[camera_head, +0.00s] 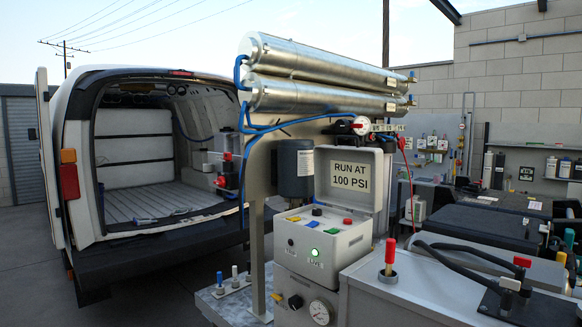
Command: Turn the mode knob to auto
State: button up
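A grey control box (343,244) stands with its lid (348,180) open; the lid's sign reads "RUN AT 100 PSI". Its panel carries a black knob-like part (317,211), a yellow button (294,219), a blue one (312,225), a lit green one (332,231) and a red one (347,221). On the cabinet front below, a round black knob (296,301) sits left of a pressure gauge (321,311). The mode markings are too small to read, so I cannot tell which is the mode knob or its setting. My gripper is not in view.
Two silver membrane tubes (325,80) with blue hoses rise behind the box. An open white van (130,160) stands at left. A grey case with a red-tipped post (389,257) and black cables crowds the right. Small posts (234,275) stand left of the cabinet.

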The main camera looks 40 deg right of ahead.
aim_at(315, 212)
jog(key=z, duration=1.4)
jog(key=k, duration=1.3)
jog(key=u, duration=0.55)
jog(key=i, duration=1.8)
jog(key=z, duration=0.3)
